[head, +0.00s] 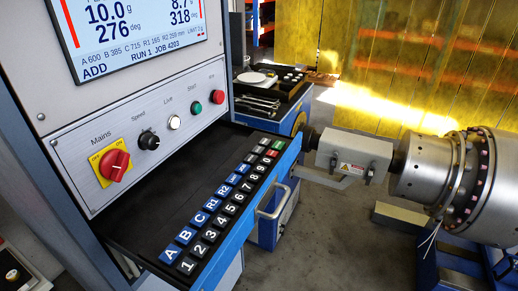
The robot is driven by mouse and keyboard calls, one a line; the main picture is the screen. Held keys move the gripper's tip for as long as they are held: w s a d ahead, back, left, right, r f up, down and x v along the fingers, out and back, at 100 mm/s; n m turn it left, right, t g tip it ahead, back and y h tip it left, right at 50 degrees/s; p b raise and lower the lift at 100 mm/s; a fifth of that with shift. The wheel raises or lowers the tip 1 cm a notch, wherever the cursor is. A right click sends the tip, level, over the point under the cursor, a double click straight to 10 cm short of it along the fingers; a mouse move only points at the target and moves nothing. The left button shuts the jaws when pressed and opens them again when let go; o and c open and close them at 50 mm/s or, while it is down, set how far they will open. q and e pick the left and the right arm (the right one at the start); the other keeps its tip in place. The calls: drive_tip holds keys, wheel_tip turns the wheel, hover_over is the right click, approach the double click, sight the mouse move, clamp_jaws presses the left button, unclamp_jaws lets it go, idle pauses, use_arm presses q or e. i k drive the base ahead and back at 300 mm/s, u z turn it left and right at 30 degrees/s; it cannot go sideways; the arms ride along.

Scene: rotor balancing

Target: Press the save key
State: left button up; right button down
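The key panel (252,211) is a dark, blue-edged drawer pulled out below the control cabinet. Its inner row has blue keys, with A (173,254), B, C, R1 and R2 readable; labels farther back are too small to read. The outer row has black number keys from 1 (186,265) to 0, ending in a red key (271,153) and a green key (277,144). I cannot read which key is save. The screen (135,35) shows 10.0 g at 276 deg, 318 deg, ADD, RUN 1 and JOB 4203. Neither of my grippers is in view.
Above the drawer are a red mains switch (115,164), a black speed knob (149,140) and several buttons. A steel rotor (425,168) stands at right. A tool trolley (270,92) stands behind. The drawer's inner surface is clear.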

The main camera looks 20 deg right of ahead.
sight(258, 151)
drive_tip(key=k, duration=1.25)
drive_tip(key=u, duration=0.65)
drive_tip(key=i, duration=0.9)
drive_tip(key=z, duration=0.5)
